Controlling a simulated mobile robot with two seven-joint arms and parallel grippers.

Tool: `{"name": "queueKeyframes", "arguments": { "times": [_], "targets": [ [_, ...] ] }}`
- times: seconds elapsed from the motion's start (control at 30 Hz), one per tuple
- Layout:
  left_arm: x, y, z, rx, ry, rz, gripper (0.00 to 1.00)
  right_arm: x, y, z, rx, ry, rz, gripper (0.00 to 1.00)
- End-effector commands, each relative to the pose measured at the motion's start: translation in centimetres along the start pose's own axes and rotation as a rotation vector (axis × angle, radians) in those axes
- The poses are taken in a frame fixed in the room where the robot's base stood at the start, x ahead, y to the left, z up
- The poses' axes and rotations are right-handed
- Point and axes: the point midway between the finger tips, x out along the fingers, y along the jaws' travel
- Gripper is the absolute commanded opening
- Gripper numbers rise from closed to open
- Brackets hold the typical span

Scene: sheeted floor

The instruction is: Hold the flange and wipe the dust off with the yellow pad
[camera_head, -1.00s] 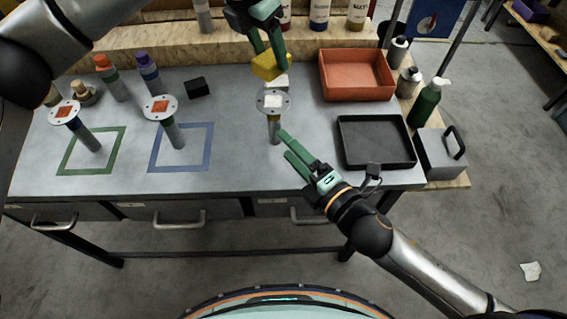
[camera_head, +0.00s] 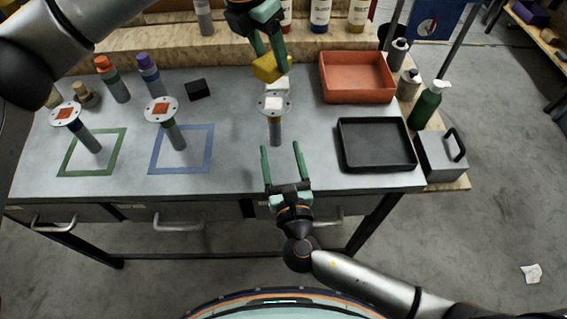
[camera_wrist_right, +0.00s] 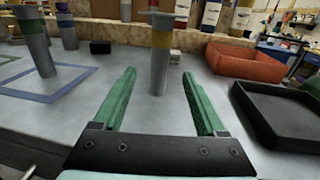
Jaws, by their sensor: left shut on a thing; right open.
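A flange (camera_head: 263,107) with a round top plate and grey pipe stands upright on the table, a small white patch on its plate. In the right wrist view its pipe (camera_wrist_right: 160,65) has a yellowish band and stands ahead, between my open fingers. My left gripper (camera_head: 268,62) is shut on the yellow pad (camera_head: 271,67) and holds it just above and behind the flange. My right gripper (camera_head: 282,150) is open and empty at the table's front, pointing toward the pipe and apart from it. Two more flanges (camera_head: 162,110) (camera_head: 66,113) with orange patches stand at left.
A red tray (camera_head: 357,99) and a black tray (camera_head: 376,166) lie at right, with a green bottle (camera_head: 427,103) and a grey handled box (camera_head: 441,156) beyond. Blue (camera_head: 150,160) and green (camera_head: 119,150) outlined squares mark the left. A black block (camera_head: 198,89) lies behind.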

Motion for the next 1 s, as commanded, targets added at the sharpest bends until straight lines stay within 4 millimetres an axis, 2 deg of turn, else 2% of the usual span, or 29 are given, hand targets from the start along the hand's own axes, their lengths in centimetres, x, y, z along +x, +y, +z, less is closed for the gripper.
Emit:
{"name": "queueKeyframes", "arguments": {
  "times": [0.03,0.2,0.43,0.6,0.87,1.0],
  "targets": [
    [0.0,0.0,0.0,0.0,0.0,0.0,0.12,1.1,0.0,0.1,-0.001,-0.004,0.0,0.74],
    [0.0,0.0,0.0,0.0,0.0,0.0,0.12,4.4,0.0,0.1,-0.001,-0.002,0.001,0.74],
    [0.0,0.0,0.0,0.0,0.0,0.0,0.12,7.6,0.0,0.0,0.0,-0.001,0.001,0.74],
    [0.0,0.0,0.0,0.0,0.0,0.0,0.12,8.5,0.0,0.0,0.003,0.001,0.001,0.74],
    [0.0,0.0,0.0,0.0,0.0,0.0,0.12,8.6,0.0,-0.1,0.003,0.002,0.002,0.74],
    [0.0,0.0,0.0,0.0,0.0,0.0,0.12,8.6,0.0,-0.1,0.003,0.002,0.001,0.6]
  ]
}}
